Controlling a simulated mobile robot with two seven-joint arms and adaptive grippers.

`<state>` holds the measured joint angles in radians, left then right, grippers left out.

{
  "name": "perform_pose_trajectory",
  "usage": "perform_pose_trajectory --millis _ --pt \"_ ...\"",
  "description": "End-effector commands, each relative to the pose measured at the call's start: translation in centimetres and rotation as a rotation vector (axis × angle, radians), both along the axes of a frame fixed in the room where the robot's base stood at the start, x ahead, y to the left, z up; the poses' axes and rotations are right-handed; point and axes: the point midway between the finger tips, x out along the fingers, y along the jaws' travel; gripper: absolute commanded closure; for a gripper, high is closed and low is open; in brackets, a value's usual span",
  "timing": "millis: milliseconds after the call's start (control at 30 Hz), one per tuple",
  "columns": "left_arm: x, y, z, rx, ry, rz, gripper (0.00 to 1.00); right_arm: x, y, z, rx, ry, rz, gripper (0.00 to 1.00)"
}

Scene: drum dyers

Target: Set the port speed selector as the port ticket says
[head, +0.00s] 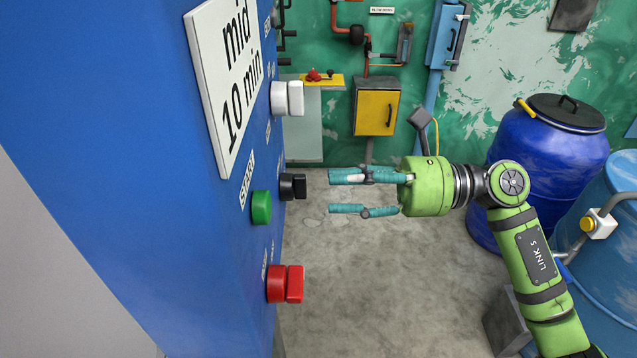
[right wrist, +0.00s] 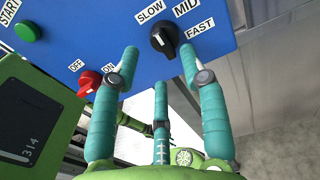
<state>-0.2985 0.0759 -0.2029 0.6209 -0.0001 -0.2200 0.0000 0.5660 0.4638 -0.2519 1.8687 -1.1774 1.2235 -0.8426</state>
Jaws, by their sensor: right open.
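The port ticket (head: 228,75) is a white plate on the blue cabinet, reading "mid 10 min". The speed selector is a black knob (right wrist: 164,38) on the blue panel, with SLOW, MID and FAST labels around it. Which label it points at is not clear. In the head view, the black knob (head: 293,187) sticks out from the cabinet face. My right gripper (head: 338,192), with teal fingers, is open and empty, level with the knob and a short gap to its right. In the right wrist view, its fingertips (right wrist: 159,58) spread on either side of the knob. My left gripper is not in view.
A green START button (head: 261,207), a red OFF/ON knob (head: 285,284) and a white knob (head: 287,98) sit near the selector. Blue drums (head: 545,150) stand at the right. A yellow box (head: 376,108) hangs on the back wall. The floor between is clear.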

Motion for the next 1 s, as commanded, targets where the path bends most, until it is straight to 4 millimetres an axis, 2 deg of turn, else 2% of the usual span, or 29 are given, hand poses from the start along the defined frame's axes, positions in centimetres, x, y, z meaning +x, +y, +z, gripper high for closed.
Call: perform_pose_trajectory --millis 33,233,400,600,633,733,1000 --pt "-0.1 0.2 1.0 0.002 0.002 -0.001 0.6 0.0 0.9 0.5 0.004 0.003 0.002 0.56" --pt "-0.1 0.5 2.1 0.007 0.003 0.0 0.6 0.0 3.5 0.3 0.005 0.005 0.0 0.56" --pt "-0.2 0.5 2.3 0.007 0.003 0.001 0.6 0.1 4.3 0.1 0.004 0.005 -0.002 0.56" --pt "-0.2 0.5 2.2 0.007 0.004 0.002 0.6 0.1 4.3 0.0 0.004 0.005 -0.002 0.56" --pt "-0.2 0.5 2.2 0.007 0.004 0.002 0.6 0.1 4.3 0.0 0.004 0.005 -0.002 0.6" --pt "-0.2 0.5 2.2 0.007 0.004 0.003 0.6 0.1 4.3 0.0 0.004 0.006 -0.002 1.0" --pt "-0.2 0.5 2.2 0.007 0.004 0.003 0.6 0.1 4.3 0.0 0.004 0.009 -0.002 1.0"
